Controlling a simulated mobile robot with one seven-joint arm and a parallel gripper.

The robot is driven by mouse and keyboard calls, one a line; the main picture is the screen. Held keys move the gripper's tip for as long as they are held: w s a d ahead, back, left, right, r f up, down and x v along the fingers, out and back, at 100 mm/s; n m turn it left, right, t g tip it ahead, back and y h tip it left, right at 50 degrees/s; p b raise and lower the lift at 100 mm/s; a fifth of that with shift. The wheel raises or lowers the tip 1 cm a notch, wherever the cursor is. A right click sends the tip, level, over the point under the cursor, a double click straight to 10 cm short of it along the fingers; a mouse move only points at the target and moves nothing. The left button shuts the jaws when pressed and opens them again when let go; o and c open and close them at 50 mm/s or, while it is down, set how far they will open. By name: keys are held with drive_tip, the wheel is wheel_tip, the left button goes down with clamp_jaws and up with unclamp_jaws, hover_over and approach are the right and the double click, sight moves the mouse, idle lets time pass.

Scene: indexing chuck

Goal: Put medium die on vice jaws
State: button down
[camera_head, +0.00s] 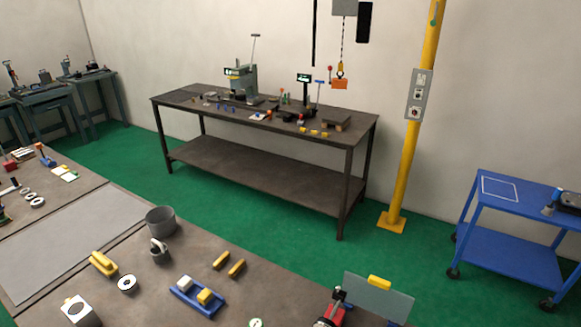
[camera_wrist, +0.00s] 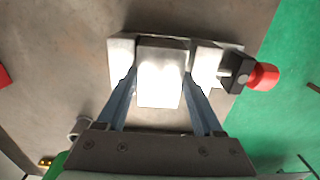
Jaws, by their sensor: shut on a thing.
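In the wrist view my gripper (camera_wrist: 160,106) is shut on a pale, brightly lit block (camera_wrist: 160,85), which I take for the medium die. One finger lies along each side of it. Beneath and behind the block is a pale metal vice (camera_wrist: 122,62), with one jaw showing on the left and one on the right. The block lines up with the gap between them. I cannot tell whether it touches the jaws. The vice has a dark screw end with a red knob (camera_wrist: 263,76) on the right. My gripper is not clearly seen in the head view.
The head view shows a blue holder (camera_head: 187,299) with a white and a yellow block on the near bench. Yellow bars (camera_head: 221,261), a white ring (camera_head: 126,284) and a grey bucket (camera_head: 161,220) lie around it. The vice is near the bench edge, above green floor (camera_wrist: 290,120).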

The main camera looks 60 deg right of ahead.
drive_tip(key=shift+c, duration=0.2)
unclamp_jaws()
wheel_tip(320, 180, up, 13)
idle(0.3)
